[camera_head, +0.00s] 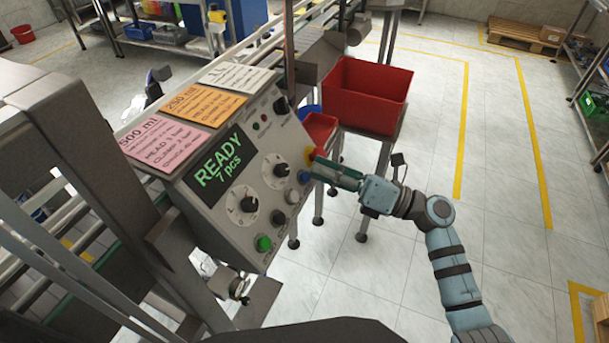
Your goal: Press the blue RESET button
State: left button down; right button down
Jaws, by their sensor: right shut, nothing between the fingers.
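The blue button (304,176) is on the right side of the grey, tilted control panel (232,222), low beside the yellow-and-red stop button (310,155). My right gripper (316,170) is shut and empty, with its fingertips pointing left at the panel's right edge, right beside the blue button. I cannot tell whether the tips touch it. The panel's screen (220,167) reads READY, 7 pcs in green. I do not make out my left gripper.
Black knobs (282,170) and a green button (263,243) are on the same panel. Pink, orange and white cards (205,104) lie along its top. A red bin (368,95) on a stand is behind my right gripper.

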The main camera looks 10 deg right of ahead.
jog(key=shift+w+a+f, duration=0.2)
jog(key=shift+a+f, duration=0.15)
dwell(0.7)
jog(key=shift+r, duration=0.1)
jog(key=shift+s+d+r, duration=0.35)
jog(key=shift+d+r, duration=0.05)
jog(key=shift+d, duration=0.15)
dwell(0.3)
jog(key=s+d+r+p, duration=0.2)
jog(key=d+r, duration=0.1)
jog(key=shift+s+d, duration=0.1)
jog(key=shift+d, duration=0.15)
dwell(0.9)
